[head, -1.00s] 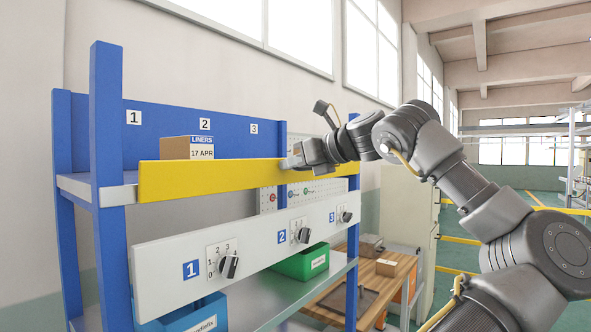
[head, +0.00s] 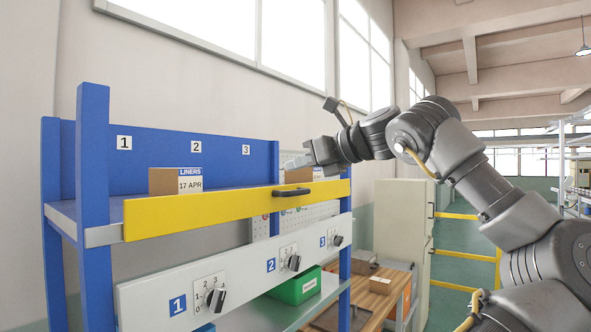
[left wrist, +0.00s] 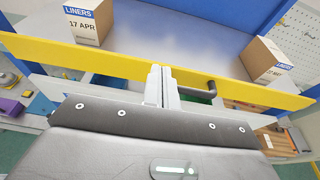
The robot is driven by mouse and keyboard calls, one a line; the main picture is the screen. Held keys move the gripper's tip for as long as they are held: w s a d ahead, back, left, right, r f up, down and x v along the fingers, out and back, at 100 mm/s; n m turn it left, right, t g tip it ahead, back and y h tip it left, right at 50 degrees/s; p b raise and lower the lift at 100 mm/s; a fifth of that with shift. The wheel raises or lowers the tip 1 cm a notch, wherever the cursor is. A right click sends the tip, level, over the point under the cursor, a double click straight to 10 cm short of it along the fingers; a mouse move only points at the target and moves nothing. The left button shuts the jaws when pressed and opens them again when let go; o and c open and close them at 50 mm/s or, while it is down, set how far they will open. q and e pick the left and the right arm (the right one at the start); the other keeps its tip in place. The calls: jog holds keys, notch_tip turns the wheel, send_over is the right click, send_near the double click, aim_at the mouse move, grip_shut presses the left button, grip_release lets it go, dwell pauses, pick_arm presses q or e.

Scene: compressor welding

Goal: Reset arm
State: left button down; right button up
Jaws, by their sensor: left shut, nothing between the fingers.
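My left gripper (head: 300,163) is shut and empty. In the head view it is above the dark handle (head: 291,192) on the yellow bar (head: 200,212), apart from it. In the left wrist view my closed fingers (left wrist: 162,86) show in front of the yellow bar (left wrist: 70,62), beside the handle (left wrist: 198,88). The arm is raised and bent at the right of the head view. My right gripper is not in view.
A blue rack (head: 94,200) holds a box of liners (head: 177,182) and a second box (head: 303,174) on its upper shelf. A white panel with knobs (head: 215,298) and a green bin (head: 298,288) are below. A cabinet (head: 400,220) stands behind.

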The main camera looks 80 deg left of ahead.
pick_arm(q)
jog(key=shift+w+d+r, duration=0.45)
jog(key=shift+r, duration=0.2)
jog(key=shift+w, duration=0.1)
